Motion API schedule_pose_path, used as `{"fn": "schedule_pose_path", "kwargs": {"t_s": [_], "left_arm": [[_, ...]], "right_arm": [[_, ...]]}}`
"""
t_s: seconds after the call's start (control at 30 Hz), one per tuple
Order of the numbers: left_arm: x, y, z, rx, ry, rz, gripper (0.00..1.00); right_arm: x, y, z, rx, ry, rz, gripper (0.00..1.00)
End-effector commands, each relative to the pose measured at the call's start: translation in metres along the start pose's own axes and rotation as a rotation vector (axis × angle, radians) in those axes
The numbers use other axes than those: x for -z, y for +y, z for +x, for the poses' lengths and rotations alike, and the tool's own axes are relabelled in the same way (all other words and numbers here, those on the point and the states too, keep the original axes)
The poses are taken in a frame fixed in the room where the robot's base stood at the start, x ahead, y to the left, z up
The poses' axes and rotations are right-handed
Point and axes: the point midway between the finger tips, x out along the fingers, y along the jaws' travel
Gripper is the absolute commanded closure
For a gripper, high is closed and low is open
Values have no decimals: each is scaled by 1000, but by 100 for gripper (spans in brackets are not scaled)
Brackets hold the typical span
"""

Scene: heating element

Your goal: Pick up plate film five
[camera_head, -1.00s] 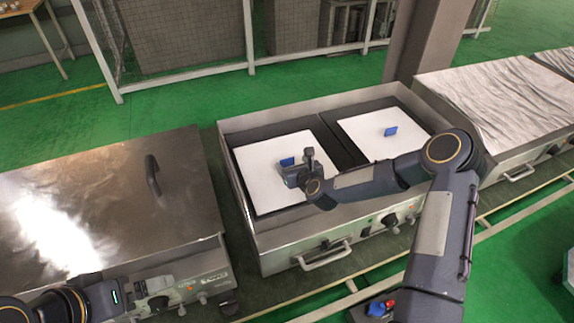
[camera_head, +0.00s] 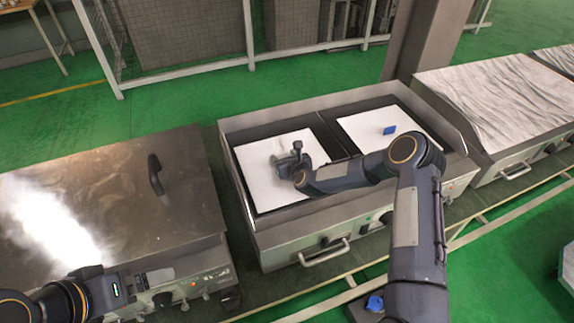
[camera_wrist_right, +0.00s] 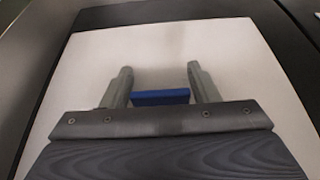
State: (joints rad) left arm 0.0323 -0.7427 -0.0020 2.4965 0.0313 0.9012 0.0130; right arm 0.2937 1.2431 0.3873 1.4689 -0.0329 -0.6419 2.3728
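Two white square plates lie side by side in an open metal box. The left white plate (camera_head: 256,188) has a blue tab, hidden behind my right gripper in the head view; a blue tab (camera_wrist_right: 160,97) shows in the right wrist view. The right white plate (camera_head: 362,130) carries its own blue tab (camera_head: 389,130). I see no number on either. My right gripper (camera_head: 278,162) is low over the left plate.
The open box's metal rim (camera_head: 228,180) surrounds the plates. A closed box with a shiny metal lid (camera_head: 110,195) stands to the left, and a silver-covered box (camera_head: 500,95) to the right. A pillar (camera_head: 425,40) rises behind.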

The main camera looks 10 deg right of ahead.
Motion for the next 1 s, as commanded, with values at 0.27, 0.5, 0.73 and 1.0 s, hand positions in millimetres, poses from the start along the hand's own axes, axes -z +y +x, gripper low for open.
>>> {"fn": "schedule_pose_path", "kwargs": {"t_s": [0.27,0.5,0.73,1.0], "left_arm": [[0,0,0,0,0,0,0],[0,0,1,0,0,0,0],[-6,-5,11,0,0,0,0],[-10,-9,20,0,0,0,0]], "right_arm": [[-1,0,0,0,-1,0,81],[-2,0,-1,1,-2,0,81],[-21,-1,-8,1,-5,0,81],[-64,32,-51,-3,-5,-3,81]]}}
